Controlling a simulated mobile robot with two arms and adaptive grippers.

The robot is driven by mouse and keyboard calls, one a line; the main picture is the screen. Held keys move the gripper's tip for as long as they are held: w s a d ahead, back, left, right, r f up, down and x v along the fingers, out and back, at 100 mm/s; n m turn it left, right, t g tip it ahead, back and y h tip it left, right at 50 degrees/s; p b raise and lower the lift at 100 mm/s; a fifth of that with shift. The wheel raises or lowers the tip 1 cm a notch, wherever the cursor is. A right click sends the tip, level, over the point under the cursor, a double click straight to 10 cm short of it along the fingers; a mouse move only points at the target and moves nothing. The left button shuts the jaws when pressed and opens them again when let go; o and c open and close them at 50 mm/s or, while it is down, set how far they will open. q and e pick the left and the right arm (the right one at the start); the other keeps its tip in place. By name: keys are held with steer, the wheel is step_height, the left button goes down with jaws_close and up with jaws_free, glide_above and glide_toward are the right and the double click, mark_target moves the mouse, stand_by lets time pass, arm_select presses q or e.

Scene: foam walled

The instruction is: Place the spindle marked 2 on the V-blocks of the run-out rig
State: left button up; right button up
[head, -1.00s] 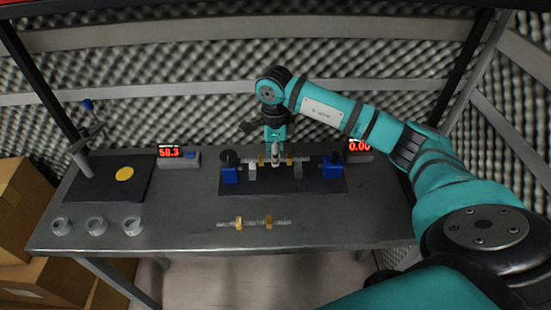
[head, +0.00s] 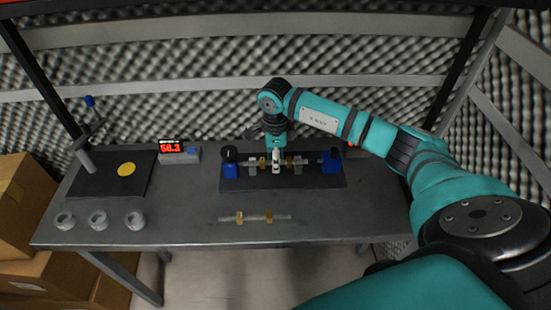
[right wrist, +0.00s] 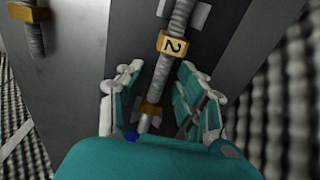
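The spindle marked 2 (right wrist: 172,45) is a grey threaded rod with two brass collars, and the upper collar bears the 2. It lies along the run-out rig (head: 320,182), a dark plate with blue end posts; it also shows in the head view (head: 262,162). A pale V-block (right wrist: 200,15) shows at the rod's sides; the seating at the other block is hidden. My right gripper (right wrist: 160,92) is open, its fingers either side of the rod with gaps visible. In the head view it is above the rig's middle (head: 276,160). My left gripper is not in view.
A second spindle (head: 254,217) with two brass collars lies on the table's front. Several grey rings (head: 98,220) sit front left. A dark mat (head: 98,185) with a yellow disc (head: 126,169), a post stand (head: 90,160) and a red display (head: 172,147) are behind.

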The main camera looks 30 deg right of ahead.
steer(key=shift+r, duration=0.15)
steer(key=shift+r, duration=0.2)
step_height(320, 180, up, 12)
steer(key=b, duration=0.2)
steer(key=shift+f+b, duration=0.15)
steer(key=shift+b, duration=0.25)
